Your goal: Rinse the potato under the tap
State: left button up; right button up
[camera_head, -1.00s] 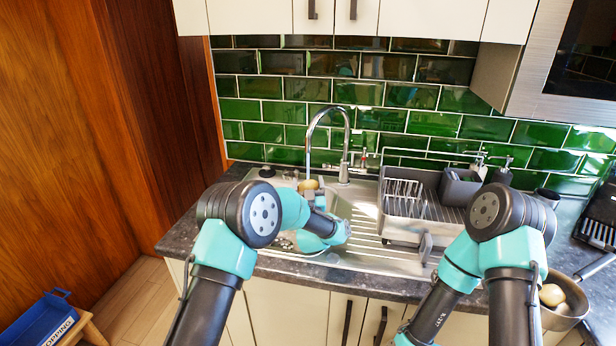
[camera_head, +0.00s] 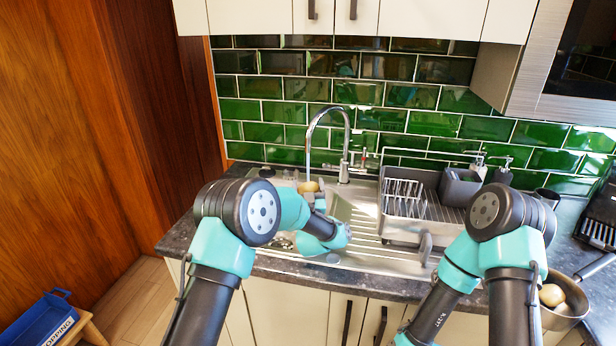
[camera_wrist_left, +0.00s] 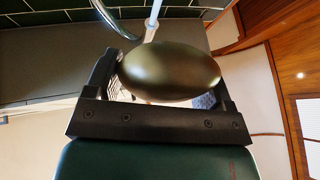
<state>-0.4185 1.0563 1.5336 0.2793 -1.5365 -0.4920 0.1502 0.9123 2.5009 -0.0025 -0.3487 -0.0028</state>
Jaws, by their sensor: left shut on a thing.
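The potato (camera_head: 309,186) is under the tap (camera_head: 346,140), just below the spout, over the sink (camera_head: 343,207). My left gripper (camera_head: 310,191) is shut on it. In the left wrist view the potato (camera_wrist_left: 170,70) lies crosswise between the two fingers of my left gripper (camera_wrist_left: 165,78), looking dark and smooth. The curved tap (camera_wrist_left: 115,18) shows behind it, and a thin pale streak that looks like water comes down to the potato. My left forearm hides part of the sink. My right gripper is out of view.
A dish rack (camera_head: 405,229) stands on the drainer right of the sink, with a grey caddy (camera_head: 458,190) and soap bottles behind. A metal bowl (camera_head: 580,306) with potatoes is at the right. A blue crate (camera_head: 38,322) is at the lower left.

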aim_at(308, 187)
pick_arm(q)
jog(key=shift+s+r, duration=0.5)
jog(key=shift+s, duration=0.3)
jog(key=shift+s+r, duration=0.45)
jog(key=shift+s, duration=0.3)
jog(key=shift+s+r, duration=0.5)
jog(key=shift+s, duration=0.3)
